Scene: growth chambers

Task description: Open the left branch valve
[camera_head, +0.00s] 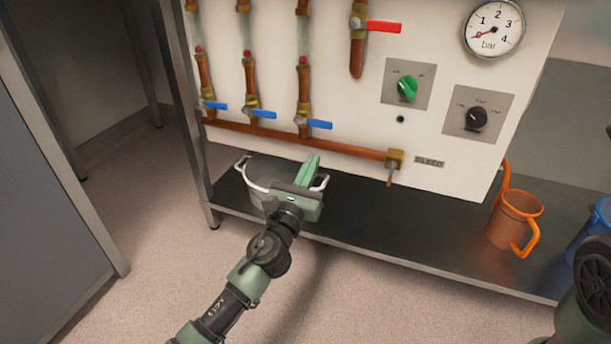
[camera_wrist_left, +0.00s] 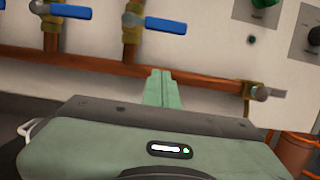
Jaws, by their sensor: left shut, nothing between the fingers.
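Three blue-handled branch valves sit in a row on the white panel in the head view: the left branch valve (camera_head: 214,105), the middle one (camera_head: 262,114) and the right one (camera_head: 318,124). All three handles lie roughly level, across their upright copper pipes. My left gripper (camera_head: 310,165) is shut and empty, in front of the panel below the right valve, apart from every handle. In the left wrist view its fingers (camera_wrist_left: 161,88) are together below two blue handles (camera_wrist_left: 62,11) (camera_wrist_left: 165,25). Part of my right arm shows at the right edge; its gripper is out of view.
A red-handled valve (camera_head: 383,26), a gauge (camera_head: 494,27), a green knob (camera_head: 406,88) and a black knob (camera_head: 475,118) are on the panel. A pot (camera_head: 257,197) and an orange jug (camera_head: 515,220) stand on the shelf (camera_head: 400,250) below. Floor is clear at left front.

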